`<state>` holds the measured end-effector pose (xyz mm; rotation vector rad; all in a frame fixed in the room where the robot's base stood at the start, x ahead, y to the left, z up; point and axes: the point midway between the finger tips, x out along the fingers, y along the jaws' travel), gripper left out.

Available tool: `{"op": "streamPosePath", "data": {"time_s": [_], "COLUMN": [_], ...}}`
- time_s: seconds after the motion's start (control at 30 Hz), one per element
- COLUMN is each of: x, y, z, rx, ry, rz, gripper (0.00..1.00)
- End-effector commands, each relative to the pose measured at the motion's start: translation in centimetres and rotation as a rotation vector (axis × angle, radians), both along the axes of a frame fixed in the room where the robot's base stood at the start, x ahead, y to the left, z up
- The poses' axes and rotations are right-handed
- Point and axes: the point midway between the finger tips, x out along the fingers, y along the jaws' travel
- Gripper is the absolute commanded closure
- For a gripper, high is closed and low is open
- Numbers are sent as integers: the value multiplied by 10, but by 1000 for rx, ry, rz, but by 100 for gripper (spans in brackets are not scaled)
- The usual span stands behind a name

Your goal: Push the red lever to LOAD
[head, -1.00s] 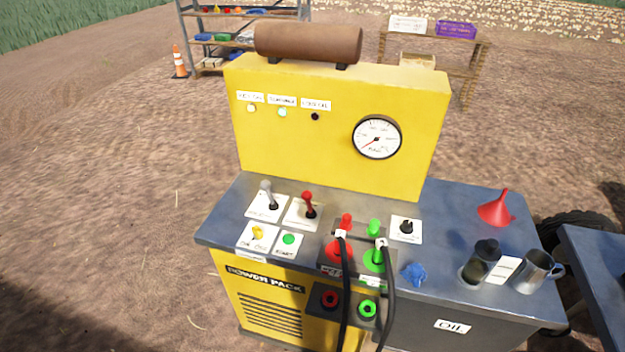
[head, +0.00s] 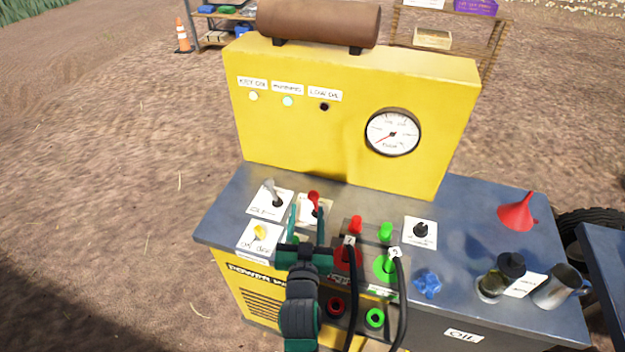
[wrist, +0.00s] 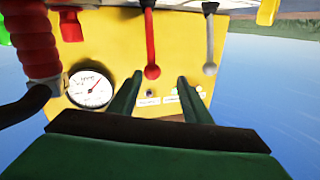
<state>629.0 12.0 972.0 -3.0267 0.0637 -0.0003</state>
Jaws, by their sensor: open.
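The red lever (head: 314,199) stands on a white plate on the grey top of the yellow power pack, right of a grey lever (head: 270,190). My gripper (head: 307,214) is open, its two green fingers reaching up toward the red lever from the front. In the wrist view the red lever (wrist: 151,45) hangs into the picture from the top, with its round knob between the lines of my open fingers (wrist: 155,88). I cannot tell whether the fingers touch it. The lever plate's lettering is partly hidden and unreadable.
Red and green hose couplings (head: 386,265) with black hoses stand close to the right of my gripper. A yellow key switch (head: 260,232) is to the left. The yellow panel with a gauge (head: 393,132) rises behind. A red funnel (head: 517,212) and a metal mug (head: 556,287) stand far right.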

Motion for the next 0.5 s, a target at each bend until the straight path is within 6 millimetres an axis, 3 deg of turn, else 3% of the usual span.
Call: {"op": "streamPosePath", "data": {"time_s": [0.27, 0.5], "x": [26, 67], "y": [-20, -26], "z": [3, 3], "rx": [0, 2], "ry": [-2, -3], "rz": [-31, -35], "gripper": [56, 56]}}
